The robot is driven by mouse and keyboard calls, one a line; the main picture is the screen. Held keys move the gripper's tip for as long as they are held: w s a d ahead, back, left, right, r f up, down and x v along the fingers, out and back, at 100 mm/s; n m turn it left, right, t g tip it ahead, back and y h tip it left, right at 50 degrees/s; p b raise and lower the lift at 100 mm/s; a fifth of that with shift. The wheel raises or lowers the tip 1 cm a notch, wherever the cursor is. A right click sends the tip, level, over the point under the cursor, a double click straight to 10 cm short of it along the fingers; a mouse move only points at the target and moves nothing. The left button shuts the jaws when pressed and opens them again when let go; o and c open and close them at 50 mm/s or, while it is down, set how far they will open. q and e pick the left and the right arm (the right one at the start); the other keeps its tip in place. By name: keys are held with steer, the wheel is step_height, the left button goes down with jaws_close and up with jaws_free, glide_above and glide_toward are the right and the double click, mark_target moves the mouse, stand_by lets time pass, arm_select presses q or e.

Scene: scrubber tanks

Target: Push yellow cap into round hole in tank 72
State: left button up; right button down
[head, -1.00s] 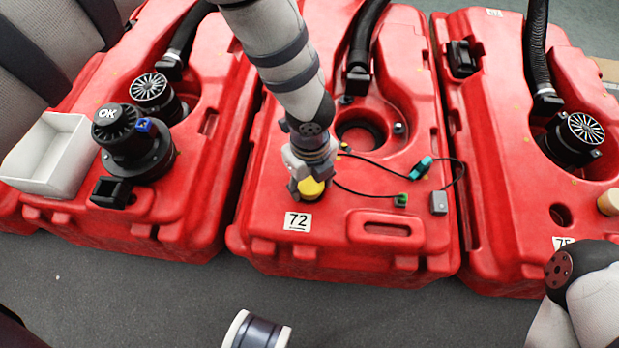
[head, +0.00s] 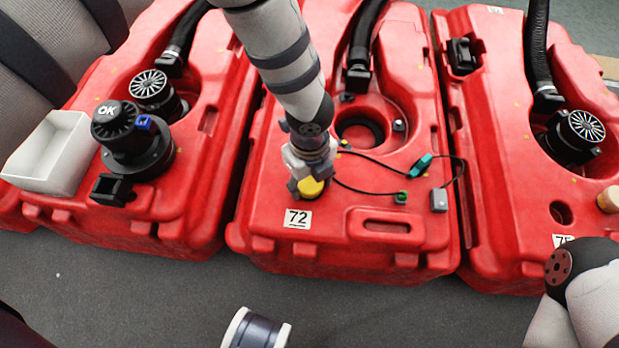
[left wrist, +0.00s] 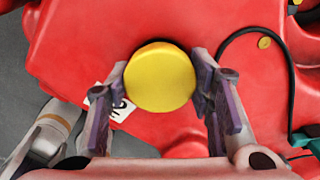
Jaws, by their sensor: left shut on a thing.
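The yellow cap (head: 311,186) is round and sits between the fingers of my left gripper (head: 307,184), low over the front left of red tank 72 (head: 265,220). In the left wrist view the yellow cap (left wrist: 160,77) lies between the two fingers of my left gripper (left wrist: 162,95), which is shut on it. The small round hole is not visible; the cap and gripper cover that area, and I cannot tell how deep the cap sits. The white 72 label (head: 298,219) is just in front of the cap. My right gripper is not in view.
A black cable with a teal connector (head: 420,166) and a grey box (head: 439,200) lies on tank 72, right of the gripper. A large round opening (head: 361,132) is behind. Red tanks with black fittings (head: 132,140) stand either side. A white box (head: 48,152) is far left.

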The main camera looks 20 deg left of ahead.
arm_select(q)
steer(key=shift+f, duration=0.1)
steer(key=o, duration=1.7)
steer(key=shift+r+p, duration=2.45)
steer(key=shift+r, duration=1.2)
steer(key=shift+f, duration=0.1)
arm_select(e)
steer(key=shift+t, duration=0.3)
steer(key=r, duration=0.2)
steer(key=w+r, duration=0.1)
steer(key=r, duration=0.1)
